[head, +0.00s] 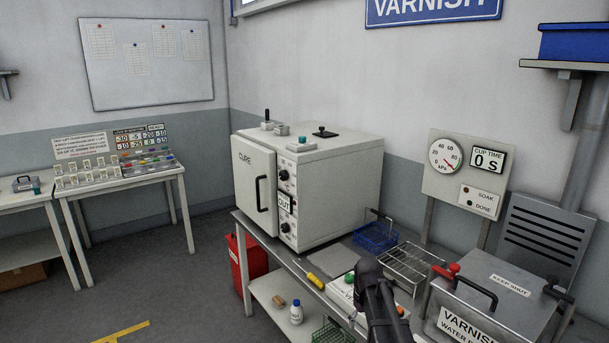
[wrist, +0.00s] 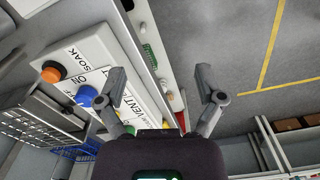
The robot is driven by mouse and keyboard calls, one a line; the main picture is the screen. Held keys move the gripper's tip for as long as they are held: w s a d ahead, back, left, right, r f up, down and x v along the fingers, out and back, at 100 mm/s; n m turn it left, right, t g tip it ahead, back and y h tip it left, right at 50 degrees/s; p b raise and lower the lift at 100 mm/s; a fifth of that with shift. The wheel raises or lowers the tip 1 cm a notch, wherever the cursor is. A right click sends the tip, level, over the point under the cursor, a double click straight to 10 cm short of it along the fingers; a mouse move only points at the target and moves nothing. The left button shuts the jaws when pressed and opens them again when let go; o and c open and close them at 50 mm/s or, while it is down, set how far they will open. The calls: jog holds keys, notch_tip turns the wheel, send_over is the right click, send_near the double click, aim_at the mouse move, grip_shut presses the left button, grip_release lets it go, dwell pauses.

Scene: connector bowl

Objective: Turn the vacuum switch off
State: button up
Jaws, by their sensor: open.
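A white control box with SOAK, ON, OFF and VENT labels shows in the wrist view (wrist: 95,62). It carries an orange button (wrist: 52,73) and a blue knob (wrist: 85,95) beside the ON/OFF marks. I cannot read a VACUUM label, and the knob's setting is unclear. My gripper (wrist: 160,86) is open and empty, with its left finger in front of the box near the knob; I cannot tell whether they touch. In the head view my dark gripper stands over the bench and partly hides the white box (head: 340,289).
The varnish tank (head: 492,290) with red and black handles stands right of my gripper. A wire rack (head: 414,264), a blue basket (head: 375,236) and the CURE oven (head: 310,185) stand behind. A gauge panel (head: 466,177) reads 0 s. Open floor (head: 170,275) lies left.

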jog(key=s+f+m+b, duration=0.2)
jog(key=s, duration=0.6)
jog(key=s+f+m+b, duration=0.2)
jog(key=s, duration=0.6)
jog(key=shift+s+f, duration=0.25)
jog(key=shift+f, duration=0.1)
dwell(0.7)
